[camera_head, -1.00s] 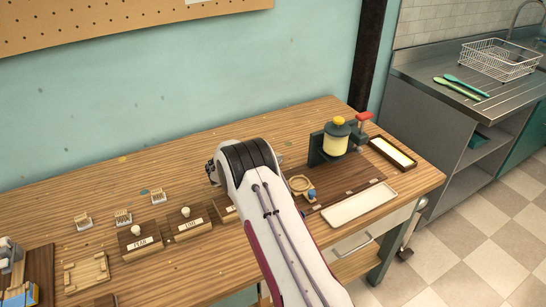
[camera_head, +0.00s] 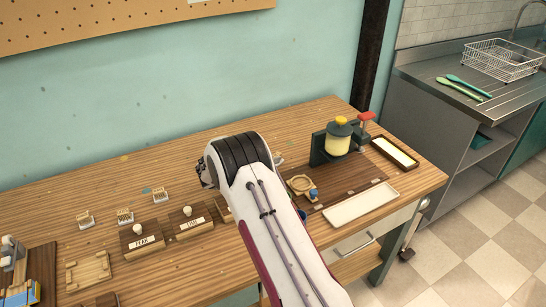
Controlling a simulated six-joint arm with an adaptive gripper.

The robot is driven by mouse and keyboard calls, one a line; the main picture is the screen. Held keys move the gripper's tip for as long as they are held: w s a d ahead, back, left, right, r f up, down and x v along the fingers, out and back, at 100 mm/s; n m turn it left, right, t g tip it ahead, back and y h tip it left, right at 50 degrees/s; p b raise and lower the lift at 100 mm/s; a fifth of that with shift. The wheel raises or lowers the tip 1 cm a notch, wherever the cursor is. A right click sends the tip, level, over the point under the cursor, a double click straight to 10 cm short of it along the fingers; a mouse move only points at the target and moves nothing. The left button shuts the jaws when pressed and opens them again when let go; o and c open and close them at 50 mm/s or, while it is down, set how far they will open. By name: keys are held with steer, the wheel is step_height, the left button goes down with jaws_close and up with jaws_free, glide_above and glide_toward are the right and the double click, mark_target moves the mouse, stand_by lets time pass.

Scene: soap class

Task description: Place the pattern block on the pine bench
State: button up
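Two knobbed wooden blocks stand on the wooden bench (camera_head: 185,150): one labelled PEAR (camera_head: 141,243) and one whose label seems to read LIME (camera_head: 190,223). A third block is mostly hidden behind my arm (camera_head: 262,200). I cannot tell which of them is the pattern block. A pale square wooden piece (camera_head: 88,270) lies flat at the front left. My arm reaches over the middle of the bench. A small dark part of its end (camera_head: 206,174) shows at the left of the dark joint. The fingers are hidden, and so is anything they may hold.
A dark green press with a yellow-capped jar (camera_head: 338,138), a white tray (camera_head: 361,206) and a framed panel (camera_head: 394,153) are at the right. The back strip of the bench is clear.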

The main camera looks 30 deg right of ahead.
step_height(320, 180, up, 7)
steer(key=shift+s+a+r, duration=0.15)
steer(key=shift+a+r, duration=0.05)
steer(key=shift+a, duration=0.2)
stand_by(0.7)
